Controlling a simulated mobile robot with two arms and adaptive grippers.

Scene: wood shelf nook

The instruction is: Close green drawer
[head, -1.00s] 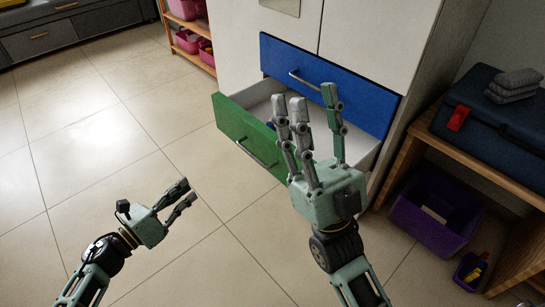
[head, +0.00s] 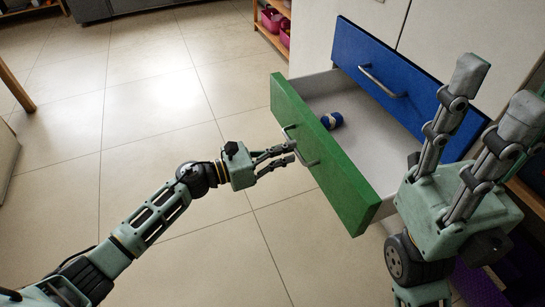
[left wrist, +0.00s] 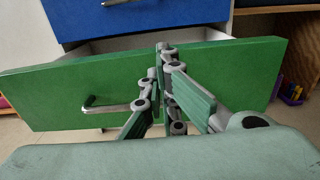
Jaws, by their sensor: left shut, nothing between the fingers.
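The green drawer (head: 338,182) is pulled out below the blue drawer, with its inside showing in the head view. Its front (left wrist: 50,88) spans the left wrist view. A metal handle (head: 312,161) is on the front. My left gripper (head: 291,152) is shut and empty, with its fingertips in front of the drawer front by the handle. In the left wrist view its fingers (left wrist: 165,55) overlap the front to the right of the handle; I cannot tell if they touch it. My right gripper (head: 500,85) is open and empty at the right, in front of the cabinet.
The blue drawer (head: 400,85) above looks closed. The tiled floor (head: 140,110) is clear to the left. A shelf with pink bins (head: 276,22) stands at the back.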

